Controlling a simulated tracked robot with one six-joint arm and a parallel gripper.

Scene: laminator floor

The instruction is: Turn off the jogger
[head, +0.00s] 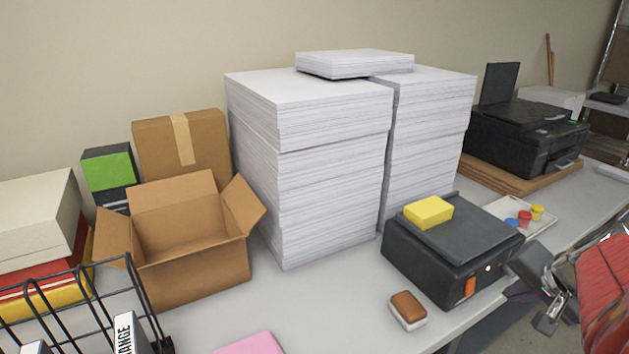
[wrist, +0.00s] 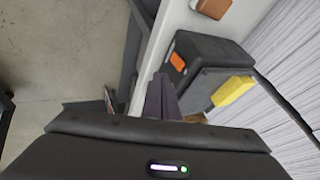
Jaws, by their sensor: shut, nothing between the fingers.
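The jogger (head: 440,262) is a dark box with a tilted top tray, standing near the table's front edge in the head view. An orange switch (head: 470,287) and a small glowing light (head: 487,268) are on its front face. In the wrist view the jogger (wrist: 205,50) is at upper right, with its orange switch (wrist: 177,62) towards the camera. My gripper (head: 531,264) is at the right of the head view, shut and empty, right of the jogger's front. I cannot tell its exact distance from the switch.
A yellow block (head: 428,212) lies on the jogger. A brown-and-white block (head: 408,310) lies just in front. Tall paper stacks (head: 310,165) stand behind. A tray with coloured pots (head: 540,228) and a printer (head: 525,135) are to the right; an open carton (head: 195,275) is left.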

